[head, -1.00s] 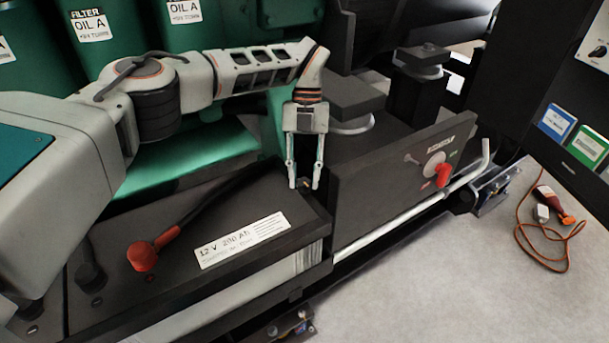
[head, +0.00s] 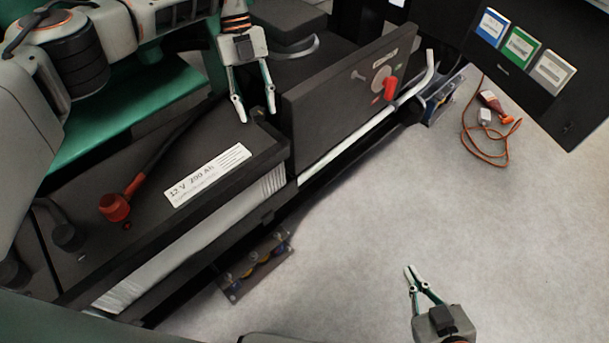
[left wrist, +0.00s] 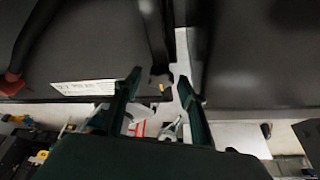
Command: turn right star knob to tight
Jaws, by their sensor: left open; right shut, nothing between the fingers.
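I cannot make out a star-shaped knob for certain. A small dark fitting with a brass-coloured spot (left wrist: 161,80) shows between my left fingers in the left wrist view, at the battery's corner. My left gripper (head: 256,114) is open, pointing down at the far right corner of the black battery (head: 222,152); its fingers partly hide that spot. I cannot tell whether they touch anything. My right gripper (head: 412,276) is shut and empty, over the pale floor at the lower right, well away from the battery.
A dark panel with a red rotary handle (head: 390,89) stands right of my left gripper. A pale pipe (head: 362,134) runs along its foot. A red-capped cable (head: 115,206) lies on the battery. An orange cord (head: 466,133) lies on the floor (head: 400,210), which is otherwise largely clear.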

